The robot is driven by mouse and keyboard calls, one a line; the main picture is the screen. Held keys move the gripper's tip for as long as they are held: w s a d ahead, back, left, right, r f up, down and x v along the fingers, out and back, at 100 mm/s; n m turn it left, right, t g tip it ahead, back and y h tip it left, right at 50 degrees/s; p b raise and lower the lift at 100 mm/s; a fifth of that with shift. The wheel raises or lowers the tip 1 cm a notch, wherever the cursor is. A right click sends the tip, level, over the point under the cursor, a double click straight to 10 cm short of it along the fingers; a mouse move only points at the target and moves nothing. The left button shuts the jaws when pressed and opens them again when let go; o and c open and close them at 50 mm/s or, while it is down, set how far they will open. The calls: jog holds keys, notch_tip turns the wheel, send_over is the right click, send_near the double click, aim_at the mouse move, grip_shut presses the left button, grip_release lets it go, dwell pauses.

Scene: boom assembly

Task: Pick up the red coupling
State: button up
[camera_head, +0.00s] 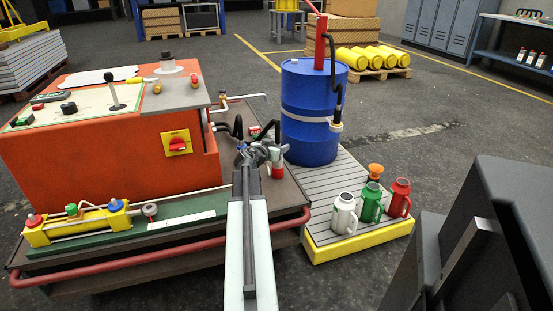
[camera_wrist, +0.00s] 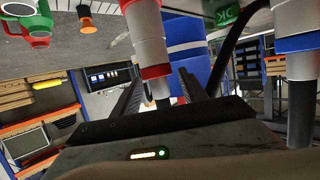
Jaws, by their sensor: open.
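The red coupling (camera_head: 277,163), a short cylinder with red and pale bands, stands near the right edge of the cart, in front of the blue drum. In the wrist view the red-banded coupling (camera_wrist: 153,56) shows between the finger lines of my gripper (camera_wrist: 162,76), nearer the left finger. My gripper (camera_head: 254,154) is open, close to the left of the coupling in the head view. I cannot tell whether a finger touches it. A blue-banded coupling (camera_wrist: 299,43) shows at the right of the wrist view, outside the fingers.
The orange machine (camera_head: 105,135) fills the cart's left side. Black hoses (camera_head: 237,127) run close behind my gripper. The blue drum (camera_head: 309,115) and several coloured jugs (camera_head: 371,203) stand on a yellow-edged platform (camera_head: 345,247) to the right.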

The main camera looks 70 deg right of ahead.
jog(key=shift+a+r, duration=0.1)
grip_shut()
dwell(1.2)
